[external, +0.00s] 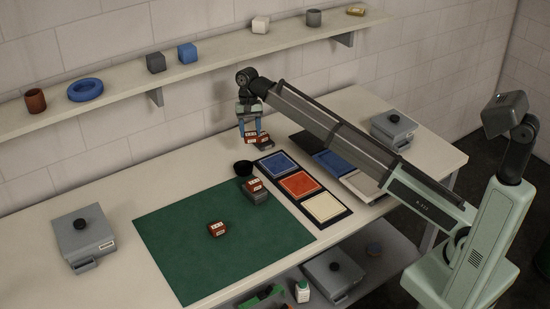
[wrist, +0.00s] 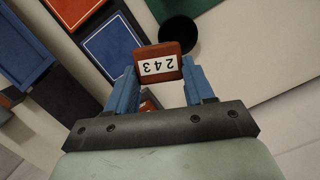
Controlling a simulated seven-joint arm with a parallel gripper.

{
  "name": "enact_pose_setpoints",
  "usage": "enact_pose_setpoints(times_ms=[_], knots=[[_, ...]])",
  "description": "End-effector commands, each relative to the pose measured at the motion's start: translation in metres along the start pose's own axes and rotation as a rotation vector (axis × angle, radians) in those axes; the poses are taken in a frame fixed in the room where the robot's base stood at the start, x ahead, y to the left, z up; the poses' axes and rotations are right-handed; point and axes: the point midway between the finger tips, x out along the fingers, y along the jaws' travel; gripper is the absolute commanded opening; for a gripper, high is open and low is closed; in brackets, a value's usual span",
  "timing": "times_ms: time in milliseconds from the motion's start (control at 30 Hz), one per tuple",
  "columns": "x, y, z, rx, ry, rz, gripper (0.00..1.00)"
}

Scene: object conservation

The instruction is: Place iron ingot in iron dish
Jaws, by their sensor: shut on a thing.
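My gripper (external: 250,122) has blue fingers and is shut on a red-brown block (wrist: 160,49) with a white label reading 243. The held block also shows in the external view (external: 249,137), above the back of the table. Just beside it is a grey block with a reddish top (external: 264,142); I cannot tell whether they touch. A small black round dish or opening (external: 243,168) lies at the green mat's back edge and shows in the wrist view (wrist: 178,36). No thing is marked as iron, so I cannot tell ingot or dish for certain.
A similar labelled block (external: 216,229) sits on the green mat (external: 180,260); another stands on a grey block (external: 257,197). Blue, orange and cream panels (external: 299,184) lie right of the mat. Grey lidded boxes (external: 84,240) stand at both ends. A shelf (external: 215,60) runs behind.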

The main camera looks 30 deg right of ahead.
Motion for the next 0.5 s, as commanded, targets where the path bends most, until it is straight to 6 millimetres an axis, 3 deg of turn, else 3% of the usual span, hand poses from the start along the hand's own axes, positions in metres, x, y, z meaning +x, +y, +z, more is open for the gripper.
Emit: enact_pose_setpoints(times_ms=[500], knots=[[-0.002, -0.015, 0.017, 0.687, -0.056, -0.156, 0.0]])
